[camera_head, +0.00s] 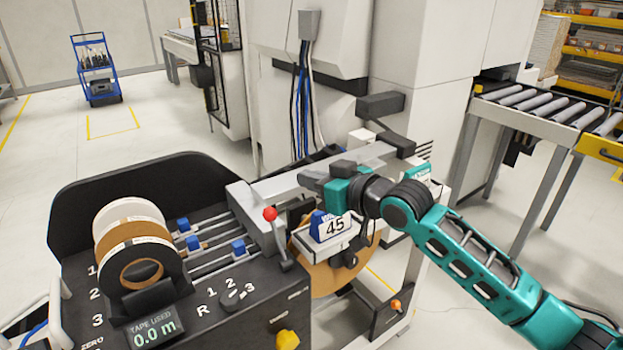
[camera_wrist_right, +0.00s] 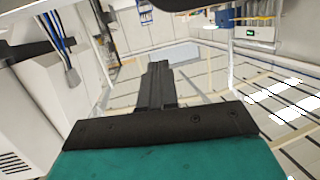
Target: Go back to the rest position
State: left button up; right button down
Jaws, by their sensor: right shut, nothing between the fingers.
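My right arm (camera_head: 480,255) comes in from the lower right, teal and black, and reaches over the edge banding machine. My right gripper (camera_head: 308,178) is at the far end of the arm, beside the grey beam of the machine and above the white block marked 45 (camera_head: 334,228). In the right wrist view the dark gripper fingers (camera_wrist_right: 157,85) are closed together with nothing between them. They point out into open room there. My left arm and gripper are not in view.
The machine carries tape rolls (camera_head: 137,262), a red-knobbed lever (camera_head: 270,214) and a tape display (camera_head: 155,333). A large brown roll (camera_head: 325,278) hangs below the block. A roller conveyor (camera_head: 540,104) stands at the right. A blue cart (camera_head: 96,70) stands far left on open floor.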

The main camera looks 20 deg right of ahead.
jog(key=s+d+f+m+g+h, duration=0.2)
jog(key=s+f+h, duration=0.4)
jog(key=s+f, duration=2)
notch_tip(320, 180, down, 3)
jog(key=shift+s+d+m+g, duration=0.3)
jog(key=shift+s+d+m, duration=0.1)
jog(key=shift+d+m, duration=0.2)
